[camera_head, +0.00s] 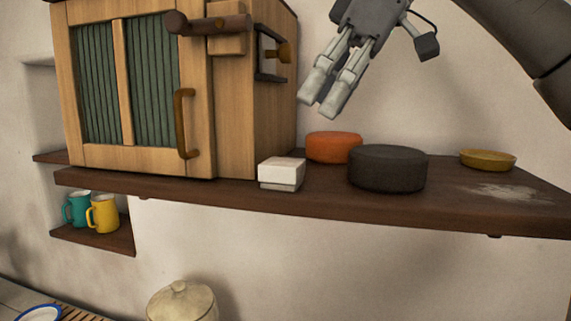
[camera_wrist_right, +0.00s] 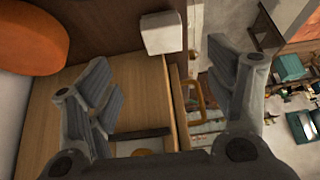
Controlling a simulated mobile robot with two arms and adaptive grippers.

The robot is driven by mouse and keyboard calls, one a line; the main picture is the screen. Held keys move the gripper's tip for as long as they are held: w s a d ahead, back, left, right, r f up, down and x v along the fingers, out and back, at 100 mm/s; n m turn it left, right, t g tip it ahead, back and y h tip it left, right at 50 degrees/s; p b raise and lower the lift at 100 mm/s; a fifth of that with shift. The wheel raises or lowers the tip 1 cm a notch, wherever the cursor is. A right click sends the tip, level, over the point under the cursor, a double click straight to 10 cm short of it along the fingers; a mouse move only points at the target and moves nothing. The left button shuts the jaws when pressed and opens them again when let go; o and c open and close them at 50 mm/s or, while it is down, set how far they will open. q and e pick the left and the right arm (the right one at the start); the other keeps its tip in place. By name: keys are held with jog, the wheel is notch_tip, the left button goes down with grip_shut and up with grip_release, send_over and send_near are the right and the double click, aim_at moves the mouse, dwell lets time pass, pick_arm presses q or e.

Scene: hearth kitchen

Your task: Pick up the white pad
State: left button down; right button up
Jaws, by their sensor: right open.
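The white pad (camera_head: 281,170) is a small pale block with a lower layer beneath its top. It sits at the front edge of the dark wooden shelf (camera_head: 330,202), just right of the wooden cabinet. It also shows in the right wrist view (camera_wrist_right: 162,33), at the top, beyond and between the fingers. My right gripper (camera_head: 320,104) is open and empty, above the shelf and up to the right of the pad, apart from it. It also shows in the right wrist view (camera_wrist_right: 158,62) with its fingers spread. My left gripper is not in view.
The wooden cabinet (camera_head: 235,120) stands left of the pad. An orange round dish (camera_head: 333,147) and a dark round pot (camera_head: 388,168) stand to its right. A yellow dish (camera_head: 487,160) is farther right. Teal (camera_head: 76,209) and yellow (camera_head: 104,214) mugs sit on a lower shelf.

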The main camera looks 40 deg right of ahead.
aim_at(284, 162)
jog(key=a+f, duration=0.2)
jog(key=f, duration=0.1)
jog(key=shift+w+a+f, duration=0.1)
jog(key=shift+a+f, duration=0.15)
jog(key=shift+a, duration=0.1)
jog(key=shift+w+f, duration=0.25)
jog(key=shift+f, duration=0.05)
jog(key=w+f, duration=0.1)
jog(key=f, duration=0.1)
jog(key=w+a+f+p, duration=0.1)
jog(key=w+f, duration=0.1)
jog(key=shift+w+a+f+p, duration=0.1)
jog(key=shift+f+p, duration=0.15)
jog(key=shift+p, duration=0.05)
jog(key=shift+c, duration=0.4)
jog(key=c, duration=1.1)
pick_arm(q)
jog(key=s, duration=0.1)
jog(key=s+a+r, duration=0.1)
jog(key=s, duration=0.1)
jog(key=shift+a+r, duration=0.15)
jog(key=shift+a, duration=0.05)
